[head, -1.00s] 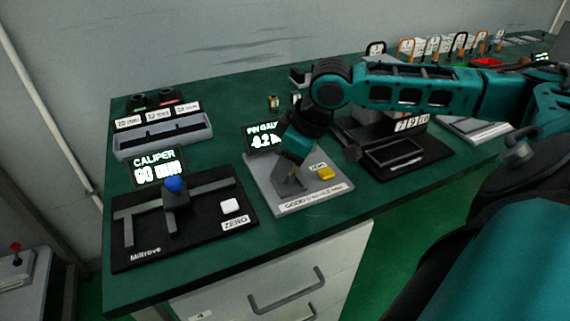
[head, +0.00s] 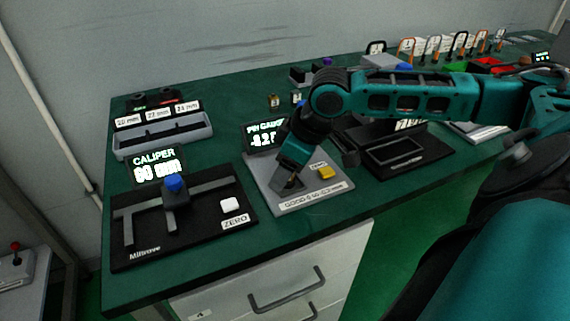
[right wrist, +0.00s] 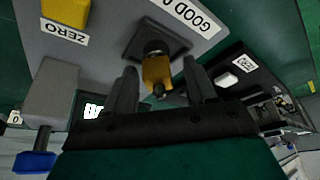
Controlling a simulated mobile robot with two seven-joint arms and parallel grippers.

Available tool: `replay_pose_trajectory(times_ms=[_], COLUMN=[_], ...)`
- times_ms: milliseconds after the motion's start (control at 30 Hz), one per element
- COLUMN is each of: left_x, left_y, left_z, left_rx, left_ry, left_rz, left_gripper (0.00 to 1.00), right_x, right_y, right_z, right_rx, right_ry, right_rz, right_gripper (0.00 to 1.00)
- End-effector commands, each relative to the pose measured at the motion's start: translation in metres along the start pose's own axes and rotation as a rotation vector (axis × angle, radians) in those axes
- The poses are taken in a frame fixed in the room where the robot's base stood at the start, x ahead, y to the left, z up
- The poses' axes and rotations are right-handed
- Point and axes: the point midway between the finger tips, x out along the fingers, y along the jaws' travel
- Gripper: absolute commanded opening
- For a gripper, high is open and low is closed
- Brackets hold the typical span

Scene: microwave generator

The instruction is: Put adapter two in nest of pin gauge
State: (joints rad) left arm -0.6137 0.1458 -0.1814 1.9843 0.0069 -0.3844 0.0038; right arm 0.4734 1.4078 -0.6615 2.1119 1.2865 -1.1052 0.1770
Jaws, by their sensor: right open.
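The pin gauge (head: 322,198) is a grey plate with a yellow button (head: 325,172) and a lit display (head: 264,138). My right gripper (head: 288,182) is low over its plate, pointing down. In the right wrist view its two fingers stand apart, one on each side of a small brass piece (right wrist: 157,73) with a dark end. The brass piece is at the dark square nest (right wrist: 178,42). I cannot tell whether it is fully seated, and no number on it is readable. My left gripper is out of view.
A caliper (head: 150,240) with a blue knob is at the left, below a grey tray (head: 165,140). A small brass piece (head: 273,101) stands behind the gauge. A black device (head: 400,155) is close on the right. The bench's front edge is near.

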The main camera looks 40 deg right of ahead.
Motion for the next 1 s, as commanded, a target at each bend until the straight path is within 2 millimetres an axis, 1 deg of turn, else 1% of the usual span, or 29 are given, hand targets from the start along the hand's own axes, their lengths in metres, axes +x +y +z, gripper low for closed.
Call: replay_pose_trajectory(times_ms=[167,267,367,567,700,833,1000], left_x=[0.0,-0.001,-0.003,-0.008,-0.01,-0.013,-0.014], left_y=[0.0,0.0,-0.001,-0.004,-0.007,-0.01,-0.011], left_z=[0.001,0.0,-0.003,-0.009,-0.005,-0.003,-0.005], left_rx=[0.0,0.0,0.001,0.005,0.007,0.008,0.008], left_ry=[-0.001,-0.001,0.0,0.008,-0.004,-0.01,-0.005], left_rz=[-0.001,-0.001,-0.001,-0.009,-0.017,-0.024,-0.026], left_gripper=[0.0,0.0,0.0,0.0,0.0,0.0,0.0], right_x=[0.0,-0.007,-0.022,-0.066,-0.092,-0.11,-0.121], right_y=[0.0,0.001,0.001,0.001,0.001,0.001,0.0], right_z=[0.0,-0.001,-0.001,-0.002,-0.001,-0.002,-0.001], right_rx=[0.0,0.0,0.0,0.0,0.0,0.0,0.001], right_ry=[0.0,-0.001,-0.001,-0.001,-0.002,0.0,0.0], right_rz=[0.001,0.002,0.004,0.006,0.005,0.003,0.001], right_gripper=[0.57,0.57,0.57,0.57,0.57,0.57,0.57])
